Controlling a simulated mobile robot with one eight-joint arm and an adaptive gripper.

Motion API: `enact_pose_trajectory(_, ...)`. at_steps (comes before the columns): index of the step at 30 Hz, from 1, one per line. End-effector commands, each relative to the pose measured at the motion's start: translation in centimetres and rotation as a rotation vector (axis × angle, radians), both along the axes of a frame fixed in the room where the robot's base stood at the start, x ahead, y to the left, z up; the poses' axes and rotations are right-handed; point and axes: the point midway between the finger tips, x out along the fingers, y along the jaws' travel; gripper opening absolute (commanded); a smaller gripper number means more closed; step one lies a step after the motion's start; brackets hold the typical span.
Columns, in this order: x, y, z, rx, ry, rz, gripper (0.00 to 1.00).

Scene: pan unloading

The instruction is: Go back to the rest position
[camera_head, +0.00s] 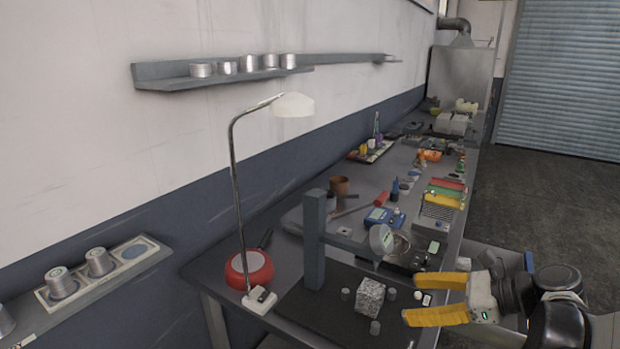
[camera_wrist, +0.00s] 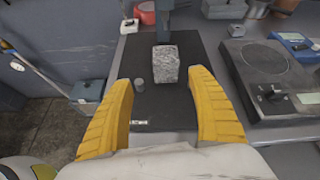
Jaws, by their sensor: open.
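My gripper (camera_head: 440,299) has yellow fingers, spread wide with nothing between them. It is at the lower right in the head view, to the right of a speckled grey block (camera_head: 369,297). In the wrist view my gripper (camera_wrist: 160,122) points toward the block (camera_wrist: 166,65), which stands on a black mat (camera_wrist: 185,104) beyond the fingertips. The gripper is apart from the block. Small grey cylinders (camera_head: 375,327) stand near the block.
A grey post with a side arm (camera_head: 315,240) rises behind the block. A lamp (camera_head: 236,190) and red round container (camera_head: 249,268) stand at left. Tools and coloured bins (camera_head: 445,195) crowd the bench farther back. Wall shelves (camera_head: 225,78) hold metal cups. Open floor (camera_head: 545,210) lies at right.

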Motion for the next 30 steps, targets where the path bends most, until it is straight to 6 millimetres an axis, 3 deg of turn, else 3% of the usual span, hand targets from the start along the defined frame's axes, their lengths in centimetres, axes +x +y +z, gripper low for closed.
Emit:
enact_pose_trajectory(3,-1.6,3.6,0.1,-0.267,-0.095,0.140,0.69)
enact_pose_trajectory(7,-4.5,6.3,-0.2,-0.633,-0.245,0.372,0.69)
enact_pose_trajectory(12,-8.7,7.7,-0.1,-1.098,-0.472,0.752,0.69)
enact_pose_trajectory(18,-12.1,7.5,0.5,-1.530,-0.715,1.187,0.69)
enact_pose_trajectory(24,-13.2,7.2,1.2,-1.725,-0.828,1.406,0.69)
enact_pose_trajectory(30,-13.2,7.1,1.2,-1.746,-0.839,1.430,0.69)
